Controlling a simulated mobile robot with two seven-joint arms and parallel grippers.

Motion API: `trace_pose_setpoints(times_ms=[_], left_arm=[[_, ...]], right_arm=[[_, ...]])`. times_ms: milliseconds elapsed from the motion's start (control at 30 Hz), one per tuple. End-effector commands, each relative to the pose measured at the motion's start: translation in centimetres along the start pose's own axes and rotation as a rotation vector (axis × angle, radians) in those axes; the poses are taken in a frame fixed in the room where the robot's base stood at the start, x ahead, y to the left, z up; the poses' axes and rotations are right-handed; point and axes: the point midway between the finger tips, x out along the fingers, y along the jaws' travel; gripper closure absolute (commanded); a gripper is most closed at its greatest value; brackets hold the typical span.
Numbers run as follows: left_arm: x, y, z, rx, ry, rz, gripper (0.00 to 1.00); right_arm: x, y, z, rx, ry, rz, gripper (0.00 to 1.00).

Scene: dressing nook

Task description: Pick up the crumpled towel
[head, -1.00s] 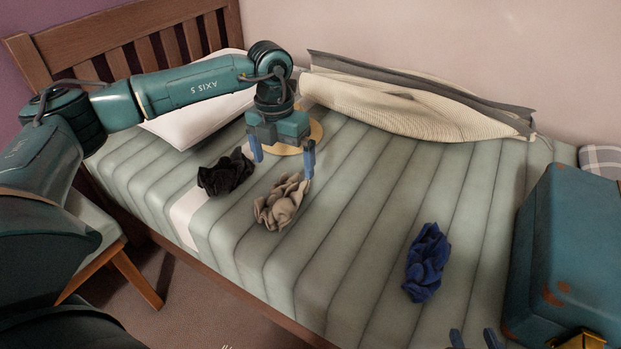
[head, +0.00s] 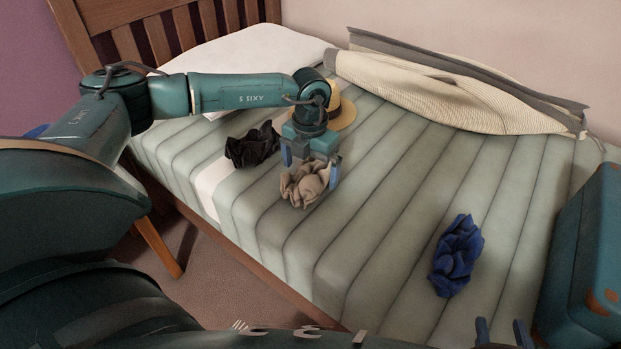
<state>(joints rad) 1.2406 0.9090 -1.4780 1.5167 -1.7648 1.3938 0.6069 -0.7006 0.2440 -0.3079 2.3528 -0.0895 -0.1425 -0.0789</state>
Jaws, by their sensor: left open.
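Several crumpled cloths lie on the bed, and I cannot tell for certain from looks which is a towel. A beige crumpled cloth (head: 304,190) is directly under my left gripper (head: 310,174). My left gripper points down and is open, with one blue finger on each side of the beige cloth's upper part. I cannot tell whether the fingers touch it. A black crumpled cloth (head: 252,147) lies just left of it. A blue crumpled cloth (head: 458,257) lies further right. My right gripper (head: 501,330) shows only its two separated blue fingertips at the bottom edge, apart from the blue cloth.
The bed (head: 400,190) has a pale green striped cover. A straw hat (head: 345,112) is behind my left gripper. A teal case (head: 590,270) stands at the right.

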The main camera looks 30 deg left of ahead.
Motion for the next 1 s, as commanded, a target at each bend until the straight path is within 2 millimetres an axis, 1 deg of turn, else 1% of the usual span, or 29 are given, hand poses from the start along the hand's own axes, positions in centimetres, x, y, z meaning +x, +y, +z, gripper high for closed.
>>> trace_pose_setpoints(times_ms=[33,100,333,900,967,1000], left_arm=[[0.66,-0.02,0.02,0.000,0.000,0.000,0.00],[1.00,-0.04,0.02,0.001,-0.001,-0.001,0.00],[1.03,-0.03,0.02,0.001,-0.001,-0.001,0.00],[1.00,-0.01,0.02,0.000,-0.001,0.000,0.47],[0.95,-0.01,0.05,0.000,-0.002,-0.001,0.51],[0.95,-0.01,0.05,0.000,-0.002,-0.001,0.51]], right_arm=[[0.05,-0.06,0.12,-0.004,0.010,-0.001,0.64],[0.06,-0.07,0.02,-0.007,0.019,-0.001,0.64],[0.06,-0.06,-0.12,-0.008,0.023,0.000,0.64],[0.05,-0.06,-0.10,-0.007,0.022,-0.001,0.64],[0.05,-0.06,-0.10,-0.007,0.021,-0.001,0.64],[0.05,-0.06,-0.10,-0.007,0.021,-0.001,0.64]])
